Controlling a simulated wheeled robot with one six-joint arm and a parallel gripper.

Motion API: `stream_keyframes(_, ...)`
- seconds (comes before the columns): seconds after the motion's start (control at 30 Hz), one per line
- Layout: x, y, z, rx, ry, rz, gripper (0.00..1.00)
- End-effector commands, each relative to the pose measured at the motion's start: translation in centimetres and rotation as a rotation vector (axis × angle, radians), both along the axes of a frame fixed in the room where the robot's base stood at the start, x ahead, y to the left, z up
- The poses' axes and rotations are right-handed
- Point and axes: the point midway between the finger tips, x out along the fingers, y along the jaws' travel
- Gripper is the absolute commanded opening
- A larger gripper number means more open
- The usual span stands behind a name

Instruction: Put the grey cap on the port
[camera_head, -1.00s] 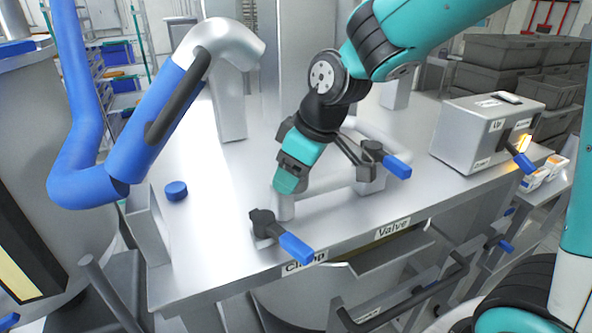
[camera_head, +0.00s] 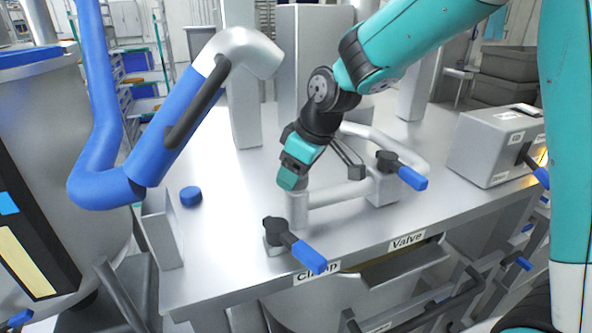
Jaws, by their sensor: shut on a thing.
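My gripper (camera_head: 292,180) points down with its teal fingers shut, just above a short upright grey pipe stub (camera_head: 298,217) at the left end of the pipe on the bench. This stub looks like the port. The grey cap cannot be made out apart from the fingers and the grey pipe; what the fingers grip is hidden. Whether anything between the fingers touches the stub cannot be told.
A clamp with a blue handle (camera_head: 309,257) stands in front of the stub, and a valve with a blue handle (camera_head: 412,178) to its right. A large blue pipe arm (camera_head: 160,140) hangs at left. A grey box (camera_head: 490,148) stands at right.

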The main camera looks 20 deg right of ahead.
Motion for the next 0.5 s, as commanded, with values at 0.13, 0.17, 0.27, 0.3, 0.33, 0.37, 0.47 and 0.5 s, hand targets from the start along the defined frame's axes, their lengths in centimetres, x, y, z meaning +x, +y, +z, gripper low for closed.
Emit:
stream_keyframes(0.13, -0.04, 0.02, -0.67, 0.000, 0.001, 0.000, 0.36)
stream_keyframes(0.17, -0.05, 0.02, -0.72, -0.001, 0.002, 0.000, 0.33)
stream_keyframes(0.27, -0.10, 0.03, -0.84, -0.001, 0.005, 0.001, 0.28)
stream_keyframes(0.3, -0.12, 0.03, -0.87, -0.001, 0.005, 0.001, 0.28)
stream_keyframes(0.33, -0.13, 0.03, -0.89, -0.001, 0.006, 0.001, 0.28)
stream_keyframes(0.37, -0.15, 0.03, -0.90, -0.001, 0.007, 0.002, 0.28)
stream_keyframes(0.47, -0.20, 0.04, -0.97, -0.001, 0.009, 0.001, 0.28)
stream_keyframes(0.5, -0.21, 0.04, -0.99, -0.002, 0.009, 0.001, 0.28)
